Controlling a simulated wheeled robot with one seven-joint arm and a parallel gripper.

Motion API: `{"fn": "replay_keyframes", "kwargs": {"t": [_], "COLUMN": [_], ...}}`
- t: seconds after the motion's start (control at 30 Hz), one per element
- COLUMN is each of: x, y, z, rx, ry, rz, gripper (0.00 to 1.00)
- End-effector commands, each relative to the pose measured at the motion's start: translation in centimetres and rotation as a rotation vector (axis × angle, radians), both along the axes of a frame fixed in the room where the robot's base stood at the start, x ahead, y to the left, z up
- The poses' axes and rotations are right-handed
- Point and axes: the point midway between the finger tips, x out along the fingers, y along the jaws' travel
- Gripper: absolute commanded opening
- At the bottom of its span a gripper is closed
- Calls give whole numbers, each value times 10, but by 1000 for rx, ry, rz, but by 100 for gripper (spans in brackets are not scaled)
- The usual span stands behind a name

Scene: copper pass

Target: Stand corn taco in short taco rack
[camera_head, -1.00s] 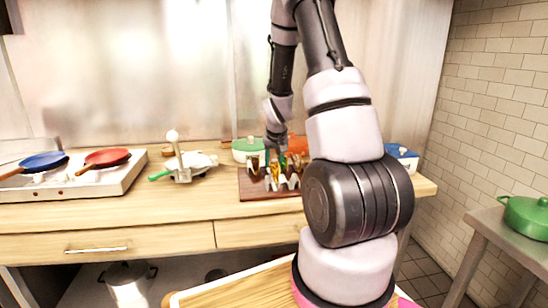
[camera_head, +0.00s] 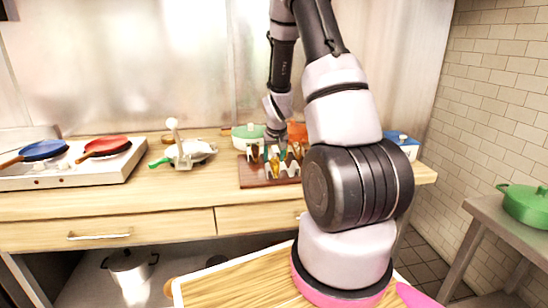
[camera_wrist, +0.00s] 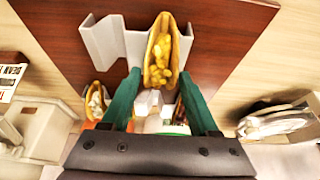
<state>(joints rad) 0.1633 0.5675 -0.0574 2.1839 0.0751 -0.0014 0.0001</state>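A yellow corn taco (camera_wrist: 158,52) stands upright in an end slot of the pale zigzag taco rack (camera_wrist: 104,38) in the wrist view. My gripper (camera_wrist: 160,75) has its two green fingers spread on either side of the taco's near end, with gaps between them and the shell. A second filled taco (camera_wrist: 97,102) is at the left, nearer the wrist. In the head view my gripper (camera_head: 275,142) is low over the rack (camera_head: 284,171), which stands on a dark red-brown board (camera_head: 254,180). Which taco is between the fingers is unclear there.
A green-lidded pot (camera_head: 248,132) and an orange item (camera_head: 297,131) stand behind the board. A white scale-like item (camera_head: 190,152) is to the left, beyond clear counter. The stove (camera_head: 75,168) holds two pans. A blue-and-white box (camera_head: 402,142) is at the right.

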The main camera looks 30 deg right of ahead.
Motion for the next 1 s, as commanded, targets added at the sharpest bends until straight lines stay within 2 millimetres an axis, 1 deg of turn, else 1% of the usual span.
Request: {"fn": "replay_keyframes", "kwargs": {"t": [0.33, 0.43, 0.57, 0.8, 0.9, 1.0], "x": [0, -2, -7, -25, -32, -36], "y": [0, 1, 3, 8, 10, 11], "z": [1, 6, 24, 68, 82, 92], "rx": [0, -1, -1, -1, -1, 0], "ry": [0, -1, -5, -5, -4, -3], "rz": [0, 1, 2, 1, 1, 1], "gripper": [81, 81, 81, 81, 81, 81]}}
